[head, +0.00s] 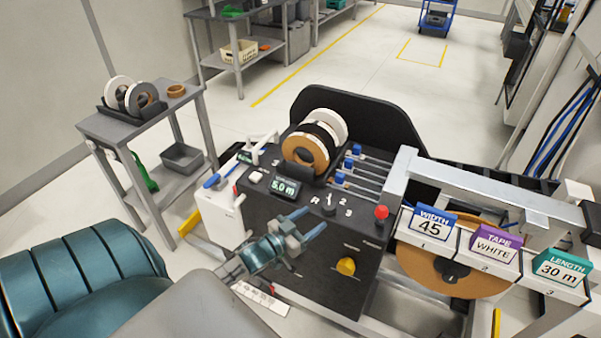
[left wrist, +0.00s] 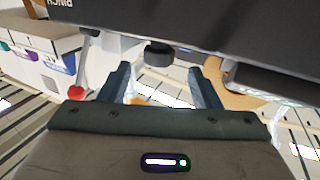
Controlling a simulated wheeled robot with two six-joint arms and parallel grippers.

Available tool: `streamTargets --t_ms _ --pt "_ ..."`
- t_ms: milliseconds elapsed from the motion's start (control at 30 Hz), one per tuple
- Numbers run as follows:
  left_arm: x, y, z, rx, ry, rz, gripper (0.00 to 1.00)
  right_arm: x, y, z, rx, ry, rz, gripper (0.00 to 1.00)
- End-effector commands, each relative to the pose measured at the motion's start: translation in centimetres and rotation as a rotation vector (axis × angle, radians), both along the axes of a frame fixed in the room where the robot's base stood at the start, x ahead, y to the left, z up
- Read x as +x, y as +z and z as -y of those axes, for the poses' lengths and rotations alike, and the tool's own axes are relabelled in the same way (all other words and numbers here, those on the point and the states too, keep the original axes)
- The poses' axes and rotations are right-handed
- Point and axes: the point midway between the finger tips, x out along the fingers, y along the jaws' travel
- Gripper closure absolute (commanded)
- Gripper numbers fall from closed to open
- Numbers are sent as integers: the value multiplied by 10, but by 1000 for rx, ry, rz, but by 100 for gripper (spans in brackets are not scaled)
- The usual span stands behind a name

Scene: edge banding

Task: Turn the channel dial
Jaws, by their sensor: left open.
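The channel dial (head: 329,208) is a small dark knob on the black sloping panel, with the marks R, 1, 2 and 3 around it. Which mark it points at is too small to tell. My left gripper (head: 308,223) is open and empty over the panel, just left of and below the dial in the head view. In the left wrist view, a dark round knob (left wrist: 158,54), seemingly this dial, shows beyond the gap between the open fingers (left wrist: 162,85), apart from them. My right gripper is not in view.
A red-ball lever (head: 381,212) stands right of the dial, and a yellow knob (head: 346,266) lies below. A lit display (head: 285,188) reads 5.0 m. Tape rolls (head: 305,150) stand behind. White boxes with cards (head: 428,230) are at the right.

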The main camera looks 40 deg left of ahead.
Motion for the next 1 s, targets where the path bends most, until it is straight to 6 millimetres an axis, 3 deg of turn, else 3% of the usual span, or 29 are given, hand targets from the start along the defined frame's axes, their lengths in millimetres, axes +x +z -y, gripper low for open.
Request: streamTargets --t_ms 33,100,400,1000 --pt "-3 7 0 -1 2 -2 43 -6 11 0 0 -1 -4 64" --pt "-6 6 1 -2 2 -2 43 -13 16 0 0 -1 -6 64" --pt "-31 -1 -3 0 0 0 43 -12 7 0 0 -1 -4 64" --pt "-32 0 -4 0 1 0 43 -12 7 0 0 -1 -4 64"
